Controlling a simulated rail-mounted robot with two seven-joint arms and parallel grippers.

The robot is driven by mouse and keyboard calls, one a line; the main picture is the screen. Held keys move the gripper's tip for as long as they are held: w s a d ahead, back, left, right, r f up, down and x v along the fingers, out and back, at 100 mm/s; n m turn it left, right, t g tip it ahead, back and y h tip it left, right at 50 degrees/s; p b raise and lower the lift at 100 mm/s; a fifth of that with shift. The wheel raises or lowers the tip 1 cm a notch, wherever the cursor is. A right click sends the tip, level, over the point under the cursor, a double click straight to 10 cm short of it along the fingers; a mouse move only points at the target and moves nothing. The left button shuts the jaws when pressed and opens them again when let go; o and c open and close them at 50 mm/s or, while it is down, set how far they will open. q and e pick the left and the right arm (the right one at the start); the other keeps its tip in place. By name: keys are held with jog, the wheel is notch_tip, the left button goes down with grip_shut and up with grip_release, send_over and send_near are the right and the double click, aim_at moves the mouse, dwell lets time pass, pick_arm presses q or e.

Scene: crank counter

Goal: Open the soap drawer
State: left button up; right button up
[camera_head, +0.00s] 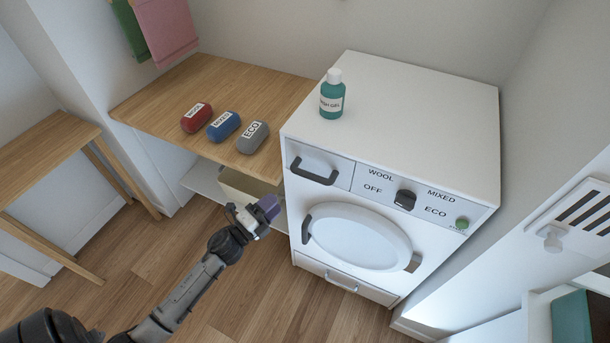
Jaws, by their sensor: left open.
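The soap drawer (335,163) is the white panel at the upper left of the washing machine's front. It has a dark bar handle (314,173) and its face looks flush with the machine, so it appears shut. My right gripper is not in view.
The washing machine (440,110) carries a green bottle (332,100) on top, plus a dial (405,199) and round door (357,238) in front. Red, blue and grey labelled pods lie on the wooden counter (180,88). Open floor (270,290) lies before the machine.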

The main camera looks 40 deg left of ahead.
aim_at(310, 177)
pick_arm(q)
jog(key=shift+m+h, duration=0.7)
jog(key=shift+m, duration=0.1)
jog(key=x, duration=0.4)
jog(key=p+x, duration=0.1)
jog(key=x, duration=0.4)
jog(key=d+p+x, duration=0.1)
jog(key=x, duration=0.4)
jog(key=shift+s+r, duration=0.2)
jog(key=shift+r, duration=0.1)
jog(key=shift+c, duration=0.3)
grip_shut()
